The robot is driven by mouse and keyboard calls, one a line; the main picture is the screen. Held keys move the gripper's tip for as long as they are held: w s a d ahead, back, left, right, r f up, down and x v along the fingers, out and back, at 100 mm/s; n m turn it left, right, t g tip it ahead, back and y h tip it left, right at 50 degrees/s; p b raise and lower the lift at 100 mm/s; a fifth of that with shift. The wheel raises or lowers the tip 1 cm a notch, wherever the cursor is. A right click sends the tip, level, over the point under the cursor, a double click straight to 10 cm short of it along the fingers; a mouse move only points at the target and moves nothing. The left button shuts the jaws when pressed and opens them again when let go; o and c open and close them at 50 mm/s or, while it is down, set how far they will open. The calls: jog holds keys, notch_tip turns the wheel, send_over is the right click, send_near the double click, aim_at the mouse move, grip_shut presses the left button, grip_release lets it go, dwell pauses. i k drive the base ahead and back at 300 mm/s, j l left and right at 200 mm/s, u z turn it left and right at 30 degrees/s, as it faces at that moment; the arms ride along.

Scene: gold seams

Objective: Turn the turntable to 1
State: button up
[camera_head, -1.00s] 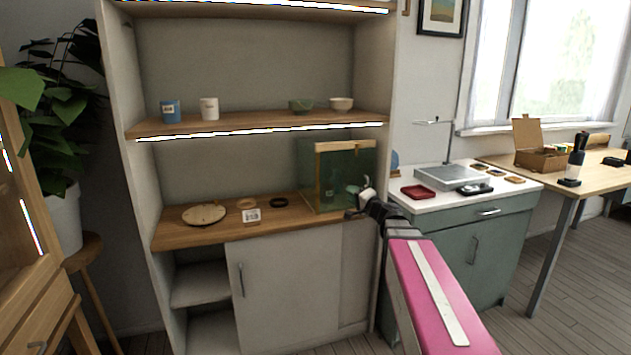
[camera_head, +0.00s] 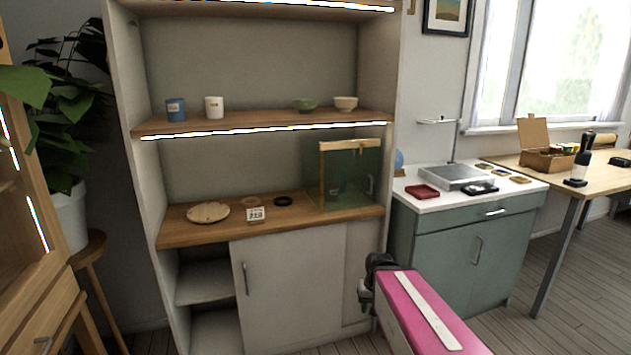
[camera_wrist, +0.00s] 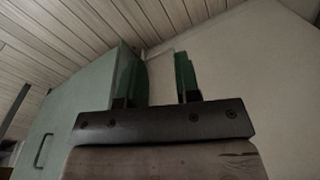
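A round pale wooden disc, which looks like the turntable (camera_head: 208,212), lies on the left of the cabinet's wooden counter. Its markings are too small to read. My gripper (camera_head: 365,297) is low in front of the cabinet's right side, well below and to the right of the disc, touching nothing I can make out. In the wrist view, my gripper (camera_wrist: 158,75) shows two green fingers apart, with an empty gap between them. The disc is not in the wrist view.
A glass case (camera_head: 350,175) with a wooden top edge stands on the counter's right. A dark ring (camera_head: 283,201) lies between it and the card. A shelf (camera_head: 240,124) with cups and bowls hangs above. A green cabinet (camera_head: 465,250) stands to the right.

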aim_at(212, 212)
jog(key=u, duration=1.25)
